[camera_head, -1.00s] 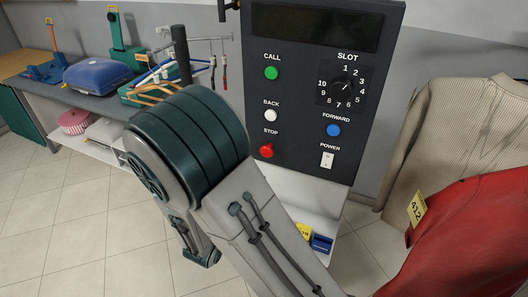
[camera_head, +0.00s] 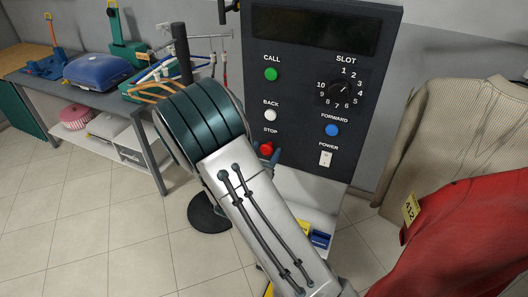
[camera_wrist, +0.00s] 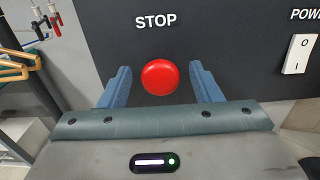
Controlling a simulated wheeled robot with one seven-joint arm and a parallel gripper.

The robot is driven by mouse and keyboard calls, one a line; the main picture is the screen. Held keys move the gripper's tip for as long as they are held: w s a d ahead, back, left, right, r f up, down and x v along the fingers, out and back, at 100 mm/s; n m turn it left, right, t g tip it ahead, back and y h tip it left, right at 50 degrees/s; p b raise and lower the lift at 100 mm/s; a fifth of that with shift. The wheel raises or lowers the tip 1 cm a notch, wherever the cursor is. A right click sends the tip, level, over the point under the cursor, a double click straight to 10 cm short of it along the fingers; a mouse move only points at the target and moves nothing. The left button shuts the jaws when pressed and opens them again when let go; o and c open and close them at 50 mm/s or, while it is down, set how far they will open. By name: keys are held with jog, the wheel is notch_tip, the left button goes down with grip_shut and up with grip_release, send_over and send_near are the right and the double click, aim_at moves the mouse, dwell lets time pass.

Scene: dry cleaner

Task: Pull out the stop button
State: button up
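The red stop button (camera_head: 266,149) is on the lower left of the dark control panel (camera_head: 300,110), under the label STOP. In the wrist view the round red button (camera_wrist: 160,77) sits midway between the two blue fingers of my gripper (camera_wrist: 160,85). The fingers are spread, with a gap on each side of the button. In the head view my arm hides most of the gripper, and one blue fingertip shows just right of the button. I cannot tell how deep the fingers reach around it.
The white power switch (camera_wrist: 299,54) is to the right of the button. The white back button (camera_head: 270,115) is just above, and the blue forward button (camera_head: 332,130) to the right. A red garment (camera_head: 450,240) hangs at the lower right. A bench (camera_head: 55,88) with hangers stands at the left.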

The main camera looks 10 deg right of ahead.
grip_shut()
jog(key=shift+s+a+f+b, duration=0.15)
jog(key=shift+s+a+b, duration=0.15)
jog(key=shift+s+a, duration=0.3)
jog(key=shift+s, duration=0.2)
jog(key=shift+o, duration=0.4)
grip_release()
jog(key=b+v, duration=0.3)
jog(key=v, duration=1)
jog(key=shift+s+a, duration=0.25)
jog(key=shift+s, duration=0.1)
jog(key=shift+d, duration=0.1)
